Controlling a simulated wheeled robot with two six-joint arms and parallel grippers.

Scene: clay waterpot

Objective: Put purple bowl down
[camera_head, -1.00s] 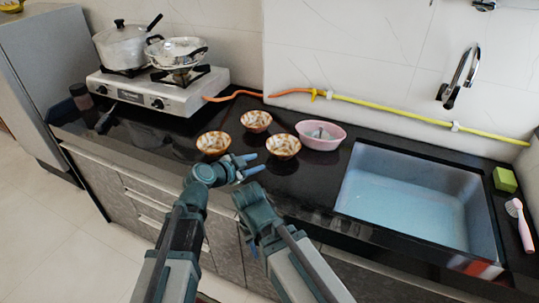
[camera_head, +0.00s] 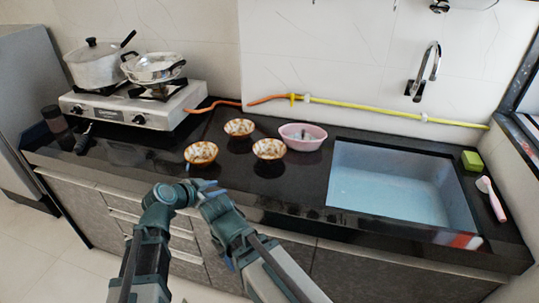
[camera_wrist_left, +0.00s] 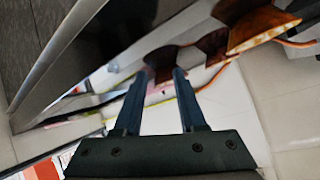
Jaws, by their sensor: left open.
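The pinkish-purple bowl (camera_head: 303,137) stands upright on the black counter, left of the sink, with something small and greyish inside. My left gripper (camera_head: 210,187) is open and empty, near the counter's front edge, apart from the bowl. Its two dark fingers are spread in the left wrist view (camera_wrist_left: 160,75); a sliver of pink shows between them, too small to name. My right arm comes up beside the left one; its fingers cannot be made out.
Patterned orange-white bowls stand left of the purple bowl: a left one (camera_head: 201,153), a back one (camera_head: 239,128) and a right one (camera_head: 269,149). The sink (camera_head: 395,190) is at the right, the gas stove (camera_head: 135,107) with pots at the left. A yellow-orange hose (camera_head: 370,108) runs along the wall.

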